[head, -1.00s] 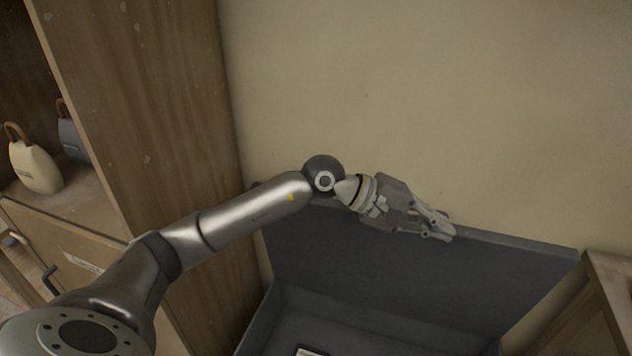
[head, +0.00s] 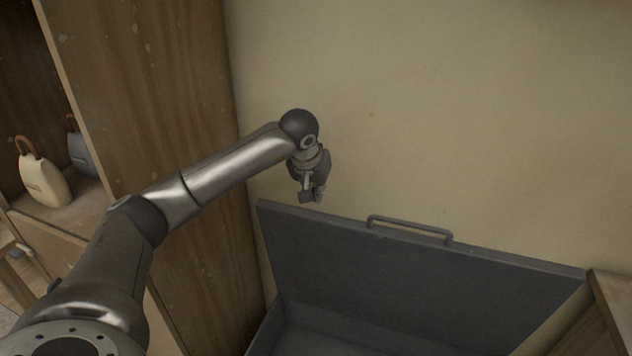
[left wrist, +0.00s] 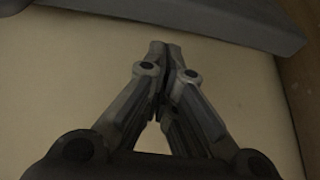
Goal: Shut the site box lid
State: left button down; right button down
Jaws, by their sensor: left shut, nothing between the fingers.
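The site box lid (head: 420,275) stands raised in front of the wall, with a grey bar handle (head: 410,229) on its top edge. The box (head: 310,330) is below it, dark grey and open, and mostly cut off by the bottom of the head view. My left gripper (head: 312,197) points down at the lid's upper left edge, left of the handle. Whether it touches the lid I cannot tell. Its fingers are shut and empty, and in the left wrist view the fingertips (left wrist: 165,48) meet. A dark grey edge, likely the lid (left wrist: 240,20), crosses the top there. My right gripper is not in view.
A tall wooden cabinet (head: 165,90) stands close at the left, with a cream bag-like item (head: 45,180) and a grey one (head: 80,150) on its shelf. Wooden furniture (head: 612,305) is at the right. The plaster wall (head: 450,100) behind is bare.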

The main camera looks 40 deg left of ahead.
pick_arm(q)
jog(key=shift+p+x, duration=0.4)
jog(key=shift+x, duration=2.2)
